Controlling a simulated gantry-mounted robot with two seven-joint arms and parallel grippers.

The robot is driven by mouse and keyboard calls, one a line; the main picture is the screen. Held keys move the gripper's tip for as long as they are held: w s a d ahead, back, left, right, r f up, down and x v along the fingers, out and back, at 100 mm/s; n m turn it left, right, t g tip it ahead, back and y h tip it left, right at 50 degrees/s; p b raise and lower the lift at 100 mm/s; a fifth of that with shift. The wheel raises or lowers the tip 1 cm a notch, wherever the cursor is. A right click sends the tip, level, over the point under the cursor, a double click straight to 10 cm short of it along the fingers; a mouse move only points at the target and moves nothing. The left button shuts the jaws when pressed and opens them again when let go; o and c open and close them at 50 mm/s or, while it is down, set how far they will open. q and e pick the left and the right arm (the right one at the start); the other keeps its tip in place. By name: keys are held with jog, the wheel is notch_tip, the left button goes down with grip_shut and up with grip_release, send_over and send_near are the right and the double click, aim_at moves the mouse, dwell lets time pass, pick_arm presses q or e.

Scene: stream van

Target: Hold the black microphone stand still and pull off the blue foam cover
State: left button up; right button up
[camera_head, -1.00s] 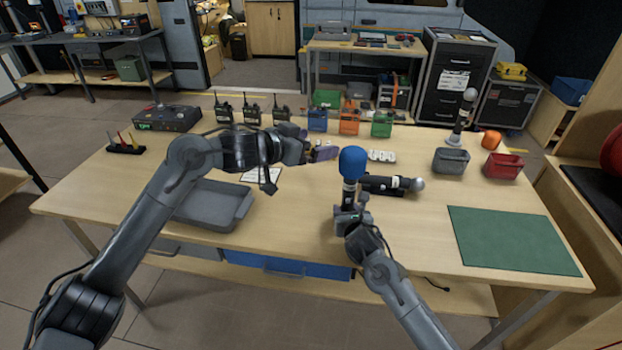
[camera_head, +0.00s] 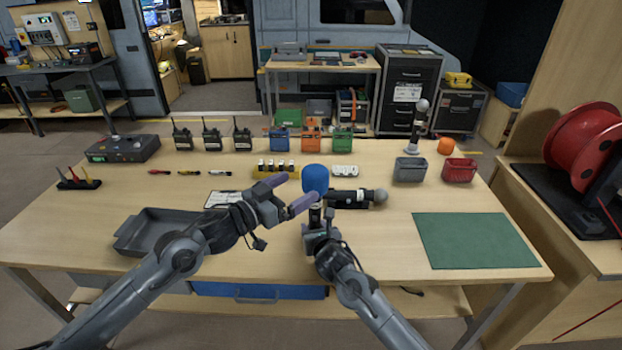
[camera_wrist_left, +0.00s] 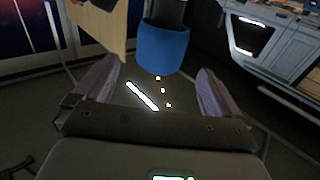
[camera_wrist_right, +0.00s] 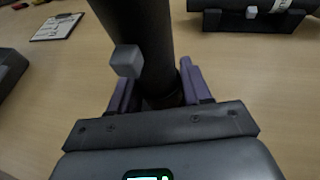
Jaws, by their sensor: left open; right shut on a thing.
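The blue foam cover (camera_head: 315,179) sits on top of the upright black microphone stand (camera_head: 315,214) near the front middle of the table. My right gripper (camera_head: 317,232) is shut on the black stand below the cover. In the right wrist view the stand's dark shaft (camera_wrist_right: 142,45) rises between the purple fingers. My left gripper (camera_head: 284,194) is open just left of the cover, its fingers pointing toward it. In the left wrist view the cover (camera_wrist_left: 163,46) is ahead of and between the spread fingers, not visibly gripped.
A black microphone (camera_head: 350,198) lies in a holder just behind and right of the stand. A grey tray (camera_head: 128,238) is left, partly behind my left arm. A green mat (camera_head: 475,240) lies right. Grey (camera_head: 410,170) and red (camera_head: 459,170) bins and several radios stand farther back.

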aim_at(305, 177)
pick_arm(q)
jog(key=shift+x, duration=3.35)
jog(key=c, duration=1.2)
jog(key=shift+r, duration=0.25)
jog(key=shift+r, duration=0.45)
jog(key=shift+r, duration=2.1)
jog(key=shift+r, duration=1.35)
